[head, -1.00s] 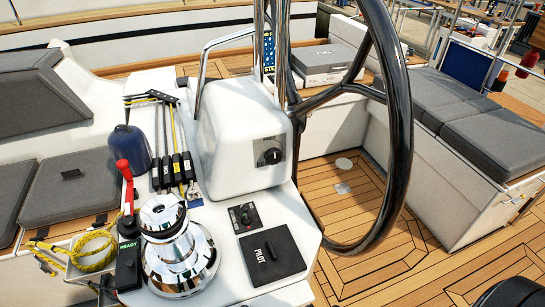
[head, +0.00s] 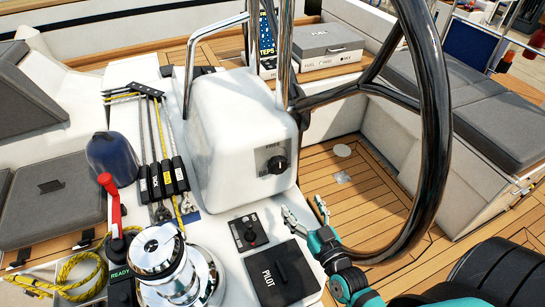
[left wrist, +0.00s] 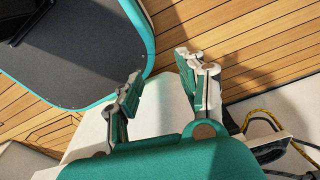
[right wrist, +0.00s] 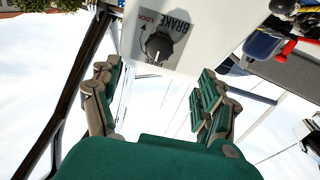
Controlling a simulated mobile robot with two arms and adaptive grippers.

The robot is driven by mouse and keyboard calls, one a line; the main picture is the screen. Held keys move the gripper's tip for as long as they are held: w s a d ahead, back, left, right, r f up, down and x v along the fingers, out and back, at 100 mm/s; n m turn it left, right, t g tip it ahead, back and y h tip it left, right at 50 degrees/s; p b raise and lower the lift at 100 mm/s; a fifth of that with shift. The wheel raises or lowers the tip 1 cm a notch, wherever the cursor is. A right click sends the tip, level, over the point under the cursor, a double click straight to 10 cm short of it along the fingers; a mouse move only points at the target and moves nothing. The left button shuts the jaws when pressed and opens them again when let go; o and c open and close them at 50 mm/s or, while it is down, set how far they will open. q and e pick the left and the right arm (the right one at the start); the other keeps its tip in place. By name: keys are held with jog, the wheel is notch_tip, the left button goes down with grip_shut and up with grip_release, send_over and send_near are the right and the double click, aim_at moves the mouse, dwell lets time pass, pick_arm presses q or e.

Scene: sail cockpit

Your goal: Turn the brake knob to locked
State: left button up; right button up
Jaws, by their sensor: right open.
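The brake knob (head: 277,164) is a round black knob on a grey plate on the white pedestal's face. In the right wrist view the knob (right wrist: 157,45) sits under the word BRAKE, with red LOCK lettering and a curved arrow beside it. I cannot tell clearly where its pointer stands. My right gripper (head: 303,208) is open and empty, below and to the right of the knob, apart from it. In the right wrist view the knob lies beyond and between its spread fingers (right wrist: 158,70). My left gripper (left wrist: 160,68) shows only in its wrist view, open and empty.
The large black steering wheel (head: 437,130) rises right of the pedestal. Below the knob are a smaller panel knob (head: 249,231), a black PILOT cover (head: 281,273) and a chrome winch (head: 168,265). A red-handled lever (head: 112,205) stands left of the winch.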

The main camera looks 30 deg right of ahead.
jog(key=p, duration=0.2)
send_near(280, 169)
jog(key=w, duration=1)
jog(key=shift+d, duration=0.35)
jog(key=shift+w, duration=0.7)
jog(key=c, duration=1.2)
pick_arm(q)
jog(key=shift+s+r, duration=1.15)
jog(key=shift+s, duration=0.05)
